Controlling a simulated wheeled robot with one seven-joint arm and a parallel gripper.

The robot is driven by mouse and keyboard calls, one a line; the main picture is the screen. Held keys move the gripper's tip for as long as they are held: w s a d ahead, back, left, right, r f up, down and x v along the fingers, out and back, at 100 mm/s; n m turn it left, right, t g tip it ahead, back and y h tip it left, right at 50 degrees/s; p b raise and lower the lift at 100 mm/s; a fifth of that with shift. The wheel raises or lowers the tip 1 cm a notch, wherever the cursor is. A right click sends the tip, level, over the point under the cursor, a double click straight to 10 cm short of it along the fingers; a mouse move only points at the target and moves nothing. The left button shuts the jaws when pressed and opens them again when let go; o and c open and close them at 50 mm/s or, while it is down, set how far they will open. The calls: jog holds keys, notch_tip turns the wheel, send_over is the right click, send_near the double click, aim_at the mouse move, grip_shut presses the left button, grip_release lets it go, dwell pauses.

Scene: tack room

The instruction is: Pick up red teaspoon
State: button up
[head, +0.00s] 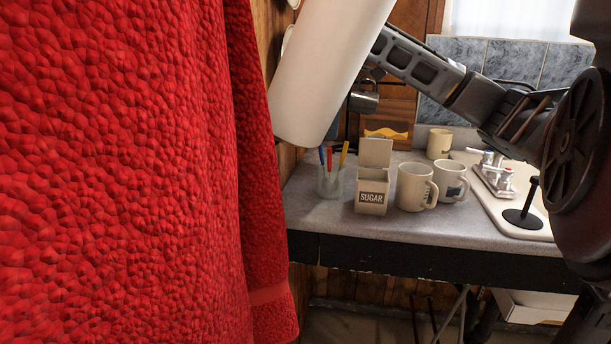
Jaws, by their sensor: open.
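A clear glass (330,184) stands near the left end of the grey counter, holding several coloured handles upright. The red handle (329,159), which looks like the red teaspoon, is between a blue one (321,155) and a yellow one (343,154). Its lower end is hard to make out inside the glass.
A sugar box (371,194) with its lid up stands right of the glass, then two mugs (412,187) (452,181). A dark mug (364,98) hangs behind. A sink with taps (495,175) and a black stand (524,215) are at right. A red towel (120,170) blocks the left.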

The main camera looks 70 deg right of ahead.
aim_at(329, 163)
jog(key=shift+p+x, duration=0.35)
jog(key=shift+x, duration=3.5)
jog(key=shift+s, duration=0.1)
grip_shut()
